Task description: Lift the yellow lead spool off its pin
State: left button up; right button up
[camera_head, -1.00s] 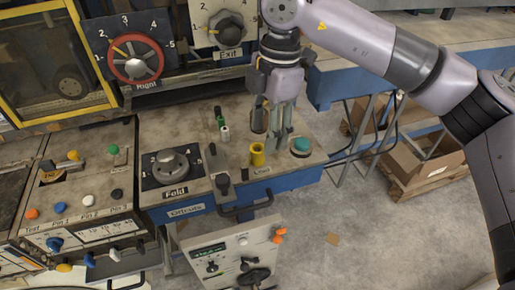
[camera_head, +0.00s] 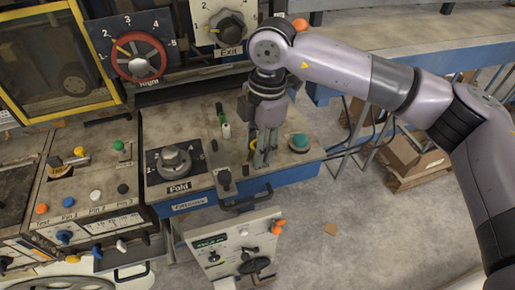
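The yellow spool (camera_head: 252,145) is on the bench top, right of the Fold dial. Only a thin yellow sliver of it shows, because my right gripper (camera_head: 262,157) covers most of it. The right gripper points down, with its fingers low at the spool. I cannot tell whether the fingers touch the spool or how far apart they are. The pin under the spool is hidden. My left gripper is out of view.
A green and white piece (camera_head: 225,127) stands left of the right gripper, and a teal button (camera_head: 299,142) sits close to its right. The Fold dial (camera_head: 174,161) and a black lever (camera_head: 224,180) are to the left. A blue front edge (camera_head: 285,176) bounds the bench.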

jog(key=c, duration=0.5)
jog(key=shift+r, duration=0.55)
notch_tip(320, 180, up, 19)
jog(key=b, duration=0.4)
